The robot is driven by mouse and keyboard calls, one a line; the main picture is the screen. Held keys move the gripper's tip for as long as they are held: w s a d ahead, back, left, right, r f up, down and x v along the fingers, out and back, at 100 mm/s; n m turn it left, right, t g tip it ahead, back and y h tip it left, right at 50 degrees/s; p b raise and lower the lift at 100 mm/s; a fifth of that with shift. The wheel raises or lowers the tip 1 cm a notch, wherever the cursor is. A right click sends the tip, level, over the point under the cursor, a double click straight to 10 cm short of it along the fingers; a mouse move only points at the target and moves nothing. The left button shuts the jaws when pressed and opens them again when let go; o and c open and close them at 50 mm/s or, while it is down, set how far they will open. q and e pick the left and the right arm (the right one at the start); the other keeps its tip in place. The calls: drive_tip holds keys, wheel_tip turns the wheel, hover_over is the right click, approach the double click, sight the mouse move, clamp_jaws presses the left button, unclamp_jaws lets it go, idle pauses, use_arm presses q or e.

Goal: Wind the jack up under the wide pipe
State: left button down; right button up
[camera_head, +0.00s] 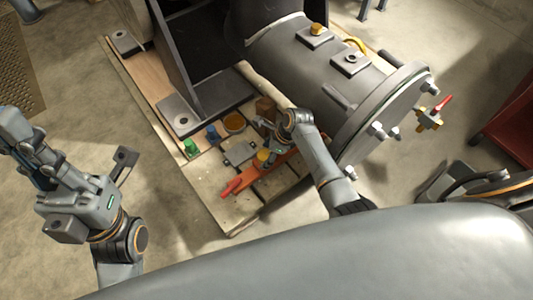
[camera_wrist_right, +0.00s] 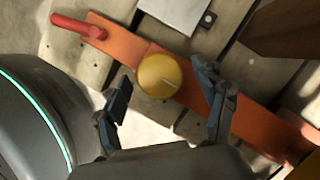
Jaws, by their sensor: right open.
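The wide grey pipe (camera_head: 330,60) lies across the upper right, with a bolted flange (camera_head: 385,120) at its near end. On the wooden pallet (camera_head: 215,200) beside it lies a long orange part with a round yellow cap and a red handle (camera_head: 231,187); this looks like the jack. In the right wrist view are its orange body (camera_wrist_right: 120,42), yellow cap (camera_wrist_right: 160,75) and red handle (camera_wrist_right: 77,27). My right gripper (camera_head: 270,135) is open, its fingers (camera_wrist_right: 165,100) spread either side of the cap, apart from it. My left gripper (camera_head: 20,135) is at the far left; its fingers are unclear.
A dark metal frame (camera_head: 205,70) stands on the pallet. Near the jack are a grey plate (camera_head: 240,153), an orange round cup (camera_head: 234,122), a brown block (camera_head: 266,108), and small green (camera_head: 190,147) and blue (camera_head: 211,133) pieces. A red-handled valve (camera_head: 432,115) is beyond the flange.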

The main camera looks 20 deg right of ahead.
drive_tip(key=c, duration=1.2)
drive_tip(key=shift+o, duration=0.2)
